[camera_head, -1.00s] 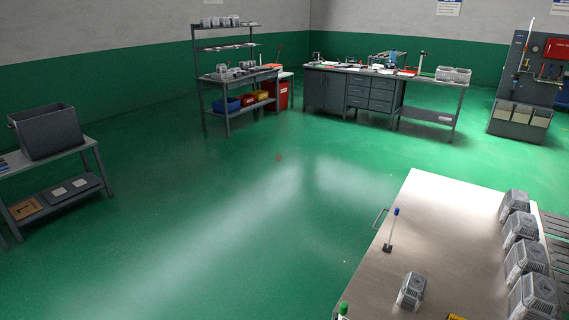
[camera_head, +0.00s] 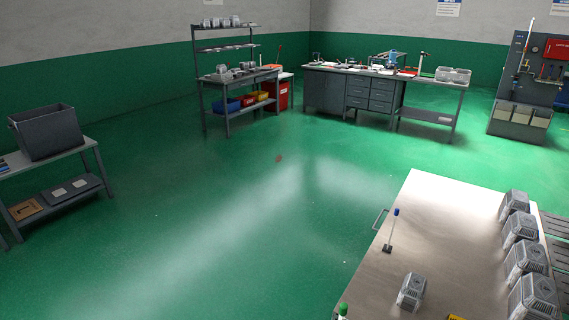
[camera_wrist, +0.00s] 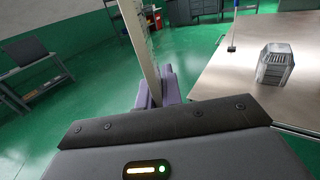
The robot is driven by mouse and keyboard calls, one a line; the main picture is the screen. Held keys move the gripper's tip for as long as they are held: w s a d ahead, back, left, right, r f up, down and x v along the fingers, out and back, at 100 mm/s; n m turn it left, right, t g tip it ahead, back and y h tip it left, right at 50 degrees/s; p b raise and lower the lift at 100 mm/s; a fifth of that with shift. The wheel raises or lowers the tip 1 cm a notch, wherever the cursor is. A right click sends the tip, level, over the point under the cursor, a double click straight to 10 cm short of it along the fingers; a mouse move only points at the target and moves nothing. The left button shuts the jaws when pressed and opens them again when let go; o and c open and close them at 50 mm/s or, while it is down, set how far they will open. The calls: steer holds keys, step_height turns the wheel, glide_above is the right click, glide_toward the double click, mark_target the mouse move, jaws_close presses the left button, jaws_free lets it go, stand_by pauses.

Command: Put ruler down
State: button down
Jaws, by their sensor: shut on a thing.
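The ruler (camera_wrist: 138,38) is a long pale strip with marks along one edge. In the wrist view it rises from my gripper (camera_wrist: 154,88) toward the top edge of the picture. My gripper's purple-grey fingers are shut on its lower part. The ruler is held up, with green floor behind it, to the left of the metal-topped table (camera_wrist: 215,75). Neither my gripper nor the ruler can be made out in the head view.
A grey bin (camera_head: 47,132) stands on a left bench. Open floor lies between.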

steer(key=w+r, duration=0.4)
steer(key=r, duration=0.1)
steer(key=shift+w+r, duration=0.2)
steer(key=shift+r, duration=0.1)
steer(key=s+f, duration=0.4)
steer(key=f, duration=0.1)
steer(key=shift+s+a+f, duration=0.1)
steer(key=shift+a+f, duration=0.05)
steer(key=shift+s+f, duration=0.1)
stand_by(0.4)
stand_by(0.4)
